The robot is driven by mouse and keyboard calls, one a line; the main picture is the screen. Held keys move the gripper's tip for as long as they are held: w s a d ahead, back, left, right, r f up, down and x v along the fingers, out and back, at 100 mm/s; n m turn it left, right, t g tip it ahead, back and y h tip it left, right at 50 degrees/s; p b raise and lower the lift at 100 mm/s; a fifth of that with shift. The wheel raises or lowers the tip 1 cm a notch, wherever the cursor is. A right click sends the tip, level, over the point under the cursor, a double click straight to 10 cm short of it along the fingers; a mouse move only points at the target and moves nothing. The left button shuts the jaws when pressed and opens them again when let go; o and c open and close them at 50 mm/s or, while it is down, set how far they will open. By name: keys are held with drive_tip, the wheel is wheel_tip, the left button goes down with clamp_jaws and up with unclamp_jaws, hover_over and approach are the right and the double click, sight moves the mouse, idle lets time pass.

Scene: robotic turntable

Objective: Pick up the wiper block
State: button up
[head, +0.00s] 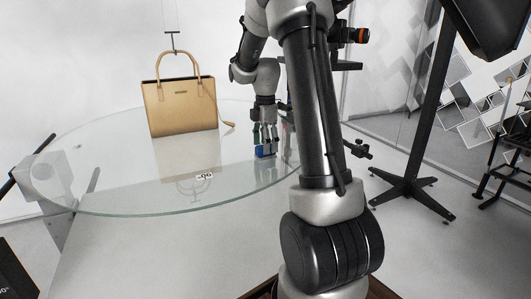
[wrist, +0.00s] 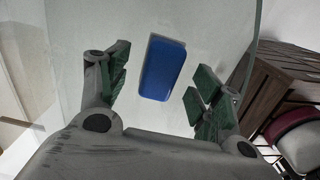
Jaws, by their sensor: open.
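The wiper block is a blue block with rounded corners (wrist: 162,68). In the wrist view it lies on the glass turntable (wrist: 85,22), between and slightly beyond my open fingers. My gripper (wrist: 155,85) has green-padded fingers spread on either side of the block, apart from it. In the head view my gripper (head: 264,140) points down over the right part of the glass, just above the blue block (head: 265,152). Part of the block is hidden there by the fingers.
A tan handbag (head: 180,106) stands on the glass turntable, left of my gripper. A black stand (head: 405,185) is on the floor at right. The front-left glass is clear.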

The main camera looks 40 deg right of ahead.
drive_tip(key=shift+f, duration=1.25)
drive_tip(key=c, duration=1.2)
drive_tip(key=shift+r, duration=0.45)
drive_tip(key=r, duration=0.2)
drive_tip(key=shift+a+r, duration=0.3)
drive_tip(key=shift+r, duration=0.05)
drive_tip(key=w+a, duration=0.1)
drive_tip(key=a, duration=0.4)
drive_tip(key=w+a, duration=0.1)
drive_tip(key=a, duration=0.5)
drive_tip(key=w+a, duration=0.1)
drive_tip(key=a, duration=0.5)
drive_tip(key=shift+w, duration=0.3)
